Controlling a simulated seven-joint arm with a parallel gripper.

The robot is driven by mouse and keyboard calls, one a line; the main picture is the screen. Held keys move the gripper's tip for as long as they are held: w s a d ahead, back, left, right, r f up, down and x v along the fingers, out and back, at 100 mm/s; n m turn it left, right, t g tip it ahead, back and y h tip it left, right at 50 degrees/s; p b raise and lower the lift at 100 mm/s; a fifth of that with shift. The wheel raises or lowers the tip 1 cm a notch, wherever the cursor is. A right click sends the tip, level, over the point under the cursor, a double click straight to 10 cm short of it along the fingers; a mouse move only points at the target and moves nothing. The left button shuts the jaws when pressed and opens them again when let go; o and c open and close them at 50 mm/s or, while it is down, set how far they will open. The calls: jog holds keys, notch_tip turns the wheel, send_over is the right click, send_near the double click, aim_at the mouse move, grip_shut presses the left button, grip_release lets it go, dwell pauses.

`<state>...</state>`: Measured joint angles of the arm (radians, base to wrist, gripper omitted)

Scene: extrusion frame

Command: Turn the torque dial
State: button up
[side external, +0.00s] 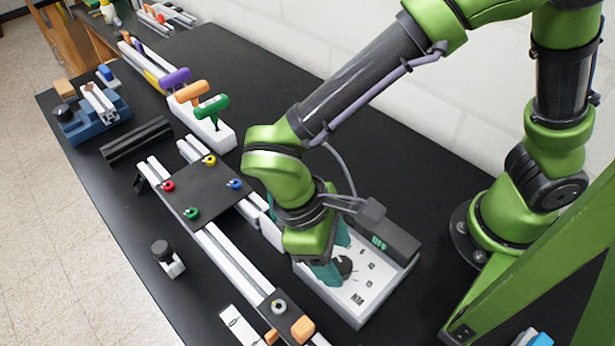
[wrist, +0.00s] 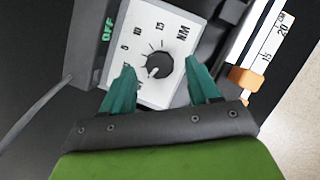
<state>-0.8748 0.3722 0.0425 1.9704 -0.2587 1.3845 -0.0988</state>
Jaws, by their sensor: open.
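The torque dial (wrist: 159,65) is a dark round knob on a white panel (wrist: 176,24) with number marks and "NM" printed around it. In the side view the dial (side external: 344,266) shows partly, beside my gripper's teal fingers. My gripper (wrist: 155,88) is open, with one teal finger on each side of the dial in the wrist view. I see a gap between each finger and the knob, and nothing is held. In the side view my gripper (side external: 336,262) is low over the white box, and my wrist hides part of the panel.
A dark display reading "OFF" (side external: 379,243) runs along the box's back edge. White rails (side external: 235,262) with a black plate (side external: 205,190) and coloured knobs lie left of the box. T-handle tools (side external: 210,108) stand behind. An orange block (side external: 302,328) sits near the front.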

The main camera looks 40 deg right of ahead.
jog(key=shift+x, duration=1.15)
jog(key=c, duration=1)
jog(key=shift+c, duration=0.2)
jog(key=m, duration=0.2)
jog(key=m+y, duration=0.1)
jog(key=m, duration=0.1)
jog(key=shift+w+d+y, duration=0.1)
jog(key=shift+y, duration=0.2)
jog(key=shift+m+y, duration=0.5)
jog(key=shift+m, duration=0.9)
